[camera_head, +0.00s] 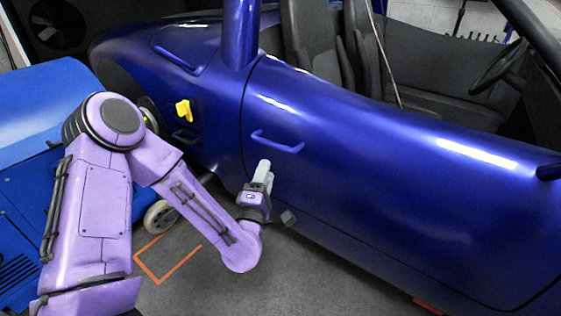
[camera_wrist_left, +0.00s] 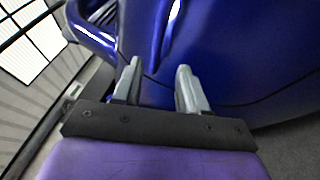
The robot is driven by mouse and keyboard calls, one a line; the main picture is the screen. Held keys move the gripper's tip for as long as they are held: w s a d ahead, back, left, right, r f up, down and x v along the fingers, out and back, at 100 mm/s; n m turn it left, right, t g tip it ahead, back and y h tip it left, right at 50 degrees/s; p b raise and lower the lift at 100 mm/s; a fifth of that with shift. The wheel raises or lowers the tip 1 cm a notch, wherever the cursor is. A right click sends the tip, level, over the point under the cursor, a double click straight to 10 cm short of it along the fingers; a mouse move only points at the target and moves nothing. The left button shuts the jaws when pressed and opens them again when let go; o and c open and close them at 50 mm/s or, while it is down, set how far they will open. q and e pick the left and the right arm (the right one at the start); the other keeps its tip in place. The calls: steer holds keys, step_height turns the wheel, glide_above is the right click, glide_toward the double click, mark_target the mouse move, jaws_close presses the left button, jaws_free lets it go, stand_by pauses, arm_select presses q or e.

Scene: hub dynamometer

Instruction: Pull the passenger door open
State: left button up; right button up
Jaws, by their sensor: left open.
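The passenger door (camera_head: 350,185) is the large glossy blue panel on the car's side. Its seam shows at its left edge, and it looks closed. A blue bar handle (camera_head: 277,142) sticks out near that edge. My left gripper (camera_head: 264,170) is just below and slightly left of the handle in the head view, apart from it. In the left wrist view its two grey fingers (camera_wrist_left: 158,82) are spread with nothing between them, facing blue bodywork. I cannot tell for certain which blue part there is the handle. My right gripper is not in view.
A yellow part (camera_head: 184,110) sits on the car's side left of the door. A blue machine (camera_head: 50,95) with a caster wheel (camera_head: 161,216) stands at the left. The seats (camera_head: 320,45) and steering wheel (camera_head: 498,66) show inside. Grey floor below the door looks mostly clear.

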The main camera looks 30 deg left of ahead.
mark_target(274, 145)
arm_select(q)
steer(key=x, duration=1)
steer(key=shift+w+r, duration=0.1)
steer(key=shift+r, duration=0.2)
jaws_close()
